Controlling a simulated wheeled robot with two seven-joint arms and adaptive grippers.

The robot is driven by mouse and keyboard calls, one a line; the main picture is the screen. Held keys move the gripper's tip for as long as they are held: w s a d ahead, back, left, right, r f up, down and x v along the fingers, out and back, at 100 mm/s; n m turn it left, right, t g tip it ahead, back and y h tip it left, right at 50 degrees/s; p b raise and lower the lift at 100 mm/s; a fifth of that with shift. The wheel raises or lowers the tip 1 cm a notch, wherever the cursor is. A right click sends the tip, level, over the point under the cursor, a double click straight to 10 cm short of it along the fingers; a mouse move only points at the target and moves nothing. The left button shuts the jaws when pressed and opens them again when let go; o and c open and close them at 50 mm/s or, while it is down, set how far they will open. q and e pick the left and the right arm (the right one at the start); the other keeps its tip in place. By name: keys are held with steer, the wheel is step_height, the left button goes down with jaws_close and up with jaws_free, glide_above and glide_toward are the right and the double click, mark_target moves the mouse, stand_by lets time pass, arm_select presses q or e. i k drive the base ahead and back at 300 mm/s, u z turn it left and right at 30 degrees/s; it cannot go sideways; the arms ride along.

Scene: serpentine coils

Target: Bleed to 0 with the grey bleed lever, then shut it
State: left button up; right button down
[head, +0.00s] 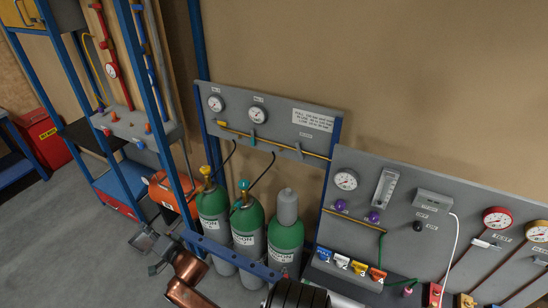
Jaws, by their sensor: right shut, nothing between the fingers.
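A small pale grey lever (487,244) sits under a red-rimmed gauge (497,218) on the right panel. I cannot tell for sure that it is the bleed lever, and its label is too small to read. A similar pale lever sits partly in view at the right edge, under a second gauge (538,230). The needle readings are too small to tell. My right gripper (146,242) is shut and empty at the lower left, in front of the blue rack and left of the green cylinders, far from these levers. My left gripper is not in view.
Green cylinders (245,240) stand behind a blue rail (232,258). The left panel (315,150) carries two gauges and a yellow pipe with a teal lever (252,140). Coloured tags (342,262) and a white hose (455,245) are at the right. Grey floor (70,230) is clear at left.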

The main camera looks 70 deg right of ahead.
mark_target(299, 152)
steer(key=z, duration=0.85)
steer(key=i, duration=0.9)
steer(key=z, duration=1.1)
steer(key=i, duration=0.25)
steer(key=z, duration=0.3)
